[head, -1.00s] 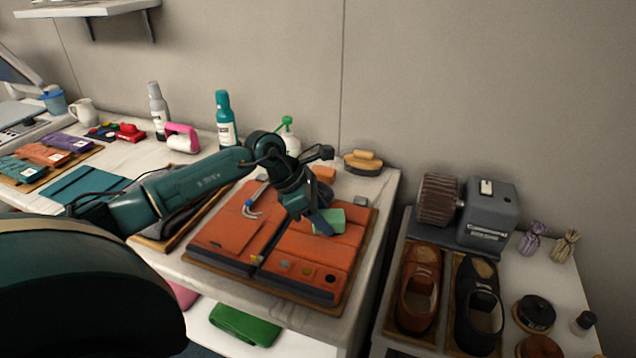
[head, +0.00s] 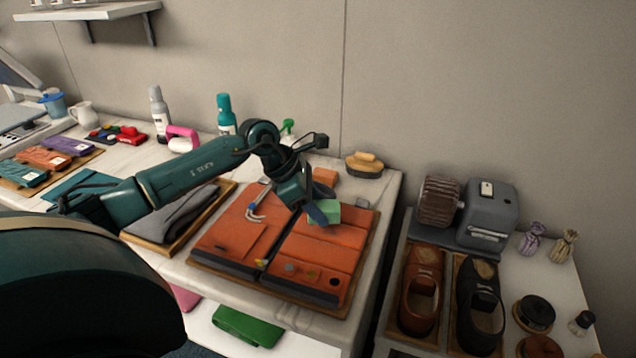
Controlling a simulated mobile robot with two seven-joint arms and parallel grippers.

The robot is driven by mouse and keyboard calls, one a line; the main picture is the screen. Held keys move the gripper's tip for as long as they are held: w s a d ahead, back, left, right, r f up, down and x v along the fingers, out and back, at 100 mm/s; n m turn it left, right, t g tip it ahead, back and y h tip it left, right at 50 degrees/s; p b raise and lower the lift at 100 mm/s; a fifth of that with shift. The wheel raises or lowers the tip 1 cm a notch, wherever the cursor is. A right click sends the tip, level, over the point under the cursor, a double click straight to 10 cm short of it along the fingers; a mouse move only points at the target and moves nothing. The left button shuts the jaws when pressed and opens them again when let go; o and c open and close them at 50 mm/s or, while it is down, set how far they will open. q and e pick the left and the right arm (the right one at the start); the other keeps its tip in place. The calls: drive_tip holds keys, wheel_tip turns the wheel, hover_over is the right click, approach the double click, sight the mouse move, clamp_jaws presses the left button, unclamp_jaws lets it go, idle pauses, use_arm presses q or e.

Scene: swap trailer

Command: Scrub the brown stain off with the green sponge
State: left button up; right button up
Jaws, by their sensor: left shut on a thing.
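The green sponge (head: 328,209) is in my left gripper (head: 318,208), which is shut on it. The sponge is at the upper part of the orange folded article's right half (head: 310,258); I cannot tell whether it touches the surface. Small brown and yellowish spots (head: 290,267) show near the front of that right half, along with a dark round spot (head: 334,282). I cannot tell which one is the stain. The gripper and sponge hide part of the article behind them. My right gripper is not in view.
An orange block (head: 325,176) and a wooden-handled brush (head: 364,163) are behind the article. Bottles (head: 227,115) stand at the back. Grey folded cloth (head: 182,214) lies to the left. A gap separates the right-hand table, with shoes (head: 421,290) and a grey machine (head: 486,213).

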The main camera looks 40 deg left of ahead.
use_arm(q)
drive_tip(key=shift+a+r+p, duration=0.1)
drive_tip(key=shift+r+p, duration=0.25)
drive_tip(key=shift+r, duration=0.6)
wheel_tip(320, 180, up, 2)
drive_tip(key=shift+r+p, duration=0.15)
drive_tip(key=shift+p, duration=0.45)
drive_tip(key=shift+r, duration=0.4)
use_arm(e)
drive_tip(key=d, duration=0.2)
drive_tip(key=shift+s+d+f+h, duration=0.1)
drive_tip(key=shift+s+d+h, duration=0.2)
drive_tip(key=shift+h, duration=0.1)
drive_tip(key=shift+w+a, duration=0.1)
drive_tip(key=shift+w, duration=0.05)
